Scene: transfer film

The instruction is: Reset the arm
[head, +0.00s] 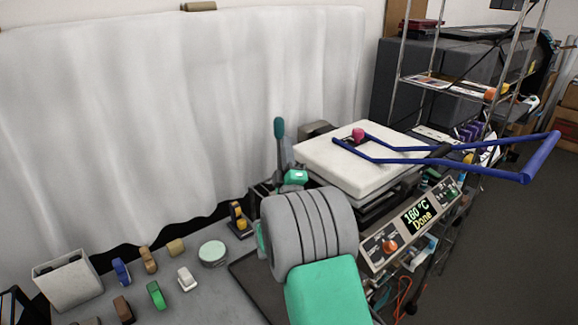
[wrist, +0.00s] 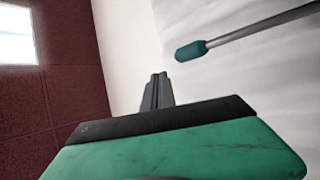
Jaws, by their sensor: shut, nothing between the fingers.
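My gripper (wrist: 155,92) shows in the wrist view as two dark fingers pressed together, with nothing between them, beyond its green and black body. In the head view my grey and green arm rises from the bottom middle, and I cannot clearly make out the fingertips there. A heat press with a pale padded top (head: 355,160) and a blue bar handle (head: 530,165) stands right of my arm. Its panel (head: 415,217) reads 160 °C Done. A teal-tipped rod (head: 278,140) stands upright beside the press; a similar teal-tipped rod (wrist: 190,51) crosses the wrist view's upper right.
A grey table (head: 205,295) at lower left holds a white bin (head: 67,280), a pale green round tin (head: 212,252) and several small coloured blocks (head: 156,294). A white curtain (head: 180,120) hangs behind. A wire shelf (head: 450,85) stands at right; floor (head: 500,260) shows at lower right.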

